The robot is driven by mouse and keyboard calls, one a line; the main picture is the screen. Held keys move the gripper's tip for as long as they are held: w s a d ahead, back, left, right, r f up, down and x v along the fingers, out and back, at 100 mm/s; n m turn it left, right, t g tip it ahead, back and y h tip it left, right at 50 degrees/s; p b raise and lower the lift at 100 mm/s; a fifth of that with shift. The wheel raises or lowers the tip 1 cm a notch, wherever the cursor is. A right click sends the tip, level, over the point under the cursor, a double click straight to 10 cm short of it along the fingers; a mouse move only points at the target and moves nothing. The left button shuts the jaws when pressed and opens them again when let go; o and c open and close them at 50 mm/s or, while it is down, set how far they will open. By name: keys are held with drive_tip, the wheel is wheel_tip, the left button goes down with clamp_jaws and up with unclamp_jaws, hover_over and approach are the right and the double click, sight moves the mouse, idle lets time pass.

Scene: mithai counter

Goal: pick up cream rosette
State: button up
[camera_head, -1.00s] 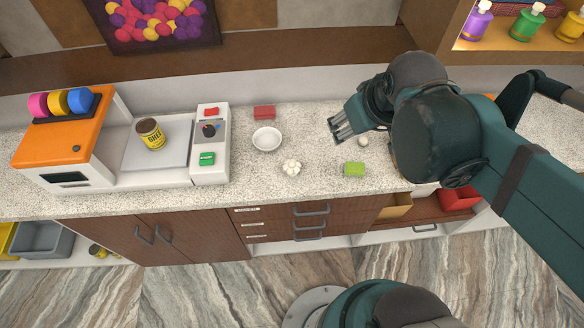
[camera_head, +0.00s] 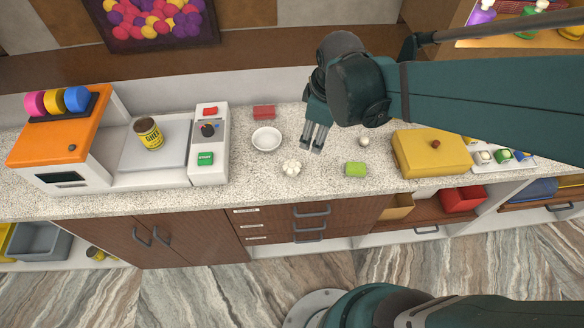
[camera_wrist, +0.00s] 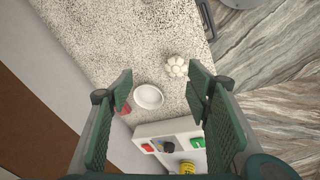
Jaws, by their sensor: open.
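The cream rosette (camera_head: 291,168) is a small, off-white, lobed piece lying on the speckled counter, in front of the white bowl. It also shows in the wrist view (camera_wrist: 176,66), above the middle and close to the right finger. My gripper (camera_head: 312,146) is open and empty, above the counter behind and to the right of the rosette in the head view. In the wrist view my two green fingers (camera_wrist: 160,85) stand wide apart, with the white bowl between them. The rosette is apart from the fingers.
The white bowl (camera_head: 266,139), a red block (camera_head: 263,112), a green piece (camera_head: 356,169) and a small pale ball (camera_head: 364,141) lie nearby on the counter. A scale with a ghee tin (camera_head: 148,133) stands left, a yellow box (camera_head: 432,153) right. The counter's front edge is close to the rosette.

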sight(292, 164)
drive_tip(key=a+f+n, duration=0.2)
drive_tip(key=f, duration=0.1)
drive_tip(key=w+a+f+n+g+b, duration=0.1)
drive_tip(key=a+f+n, duration=0.1)
drive_tip(key=f, duration=0.1)
drive_tip(key=w+a+f+n+g, duration=0.1)
drive_tip(key=a+f+n, duration=0.1)
drive_tip(key=f, duration=0.2)
drive_tip(key=shift+w+a+n, duration=0.1)
drive_tip(key=shift+w+n, duration=0.15)
drive_tip(key=shift+n, duration=0.05)
drive_tip(key=shift+a+f+n+g, duration=0.25)
drive_tip(key=shift+f+n+g, duration=0.05)
drive_tip(key=shift+f, duration=0.15)
drive_tip(key=shift+f, duration=0.1)
drive_tip(key=shift+f+b, duration=0.35)
drive_tip(key=shift+f, duration=0.85)
drive_tip(key=shift+s+f, duration=0.1)
drive_tip(key=shift+f, duration=2.5)
drive_tip(key=c, duration=0.8)
